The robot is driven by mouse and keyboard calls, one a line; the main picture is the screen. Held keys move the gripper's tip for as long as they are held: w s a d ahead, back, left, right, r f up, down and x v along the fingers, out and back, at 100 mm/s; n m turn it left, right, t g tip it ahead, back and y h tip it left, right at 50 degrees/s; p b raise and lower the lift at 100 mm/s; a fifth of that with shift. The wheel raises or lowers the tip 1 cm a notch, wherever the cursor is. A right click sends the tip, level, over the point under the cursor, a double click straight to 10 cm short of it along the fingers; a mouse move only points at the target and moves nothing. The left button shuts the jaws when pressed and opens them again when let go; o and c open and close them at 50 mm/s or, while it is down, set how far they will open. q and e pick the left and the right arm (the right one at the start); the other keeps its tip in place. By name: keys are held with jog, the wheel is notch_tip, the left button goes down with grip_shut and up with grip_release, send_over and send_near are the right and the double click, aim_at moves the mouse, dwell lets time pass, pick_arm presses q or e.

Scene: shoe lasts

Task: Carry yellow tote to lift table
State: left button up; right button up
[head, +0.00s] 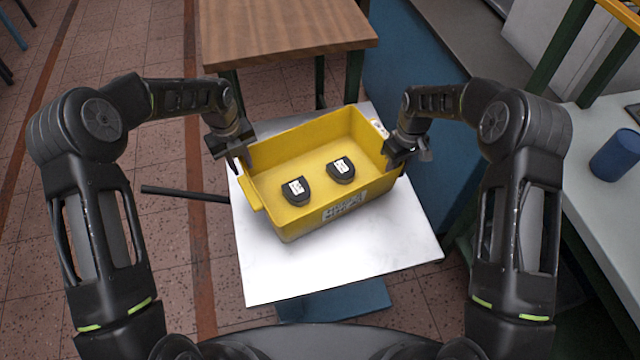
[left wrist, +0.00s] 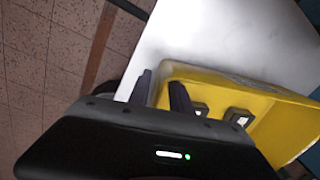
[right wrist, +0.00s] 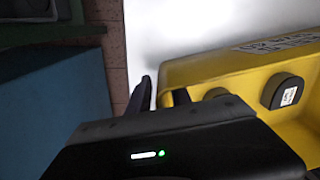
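The yellow tote (head: 290,217) stands upright on the white-topped table (head: 410,250), which I take to be the lift table. Two dark pieces with white labels (head: 297,191) (head: 341,170) lie inside it. My left gripper (head: 238,160) is at the tote's left end; in the left wrist view its fingers (left wrist: 160,90) straddle the yellow end wall (left wrist: 215,76). My right gripper (head: 400,155) is at the right end; in the right wrist view its fingers (right wrist: 160,95) stand either side of the end wall. Both grippers look open, with gaps beside the wall.
A wooden-topped table (head: 285,28) stands behind the white top. A grey bench with a blue cylinder (head: 615,155) is at the right, beside a blue panel (head: 425,80). A black bar (head: 185,193) sticks out at the left. Tiled floor is open at far left.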

pick_arm(q)
notch_tip(320, 180, up, 7)
jog(key=shift+s+a+r, duration=0.15)
jog(key=shift+a+r, duration=0.05)
jog(key=shift+a, duration=0.05)
pick_arm(e)
notch_tip(320, 180, up, 12)
jog(key=shift+w+d, duration=0.2)
jog(key=shift+d, duration=0.1)
dwell(0.4)
dwell(0.4)
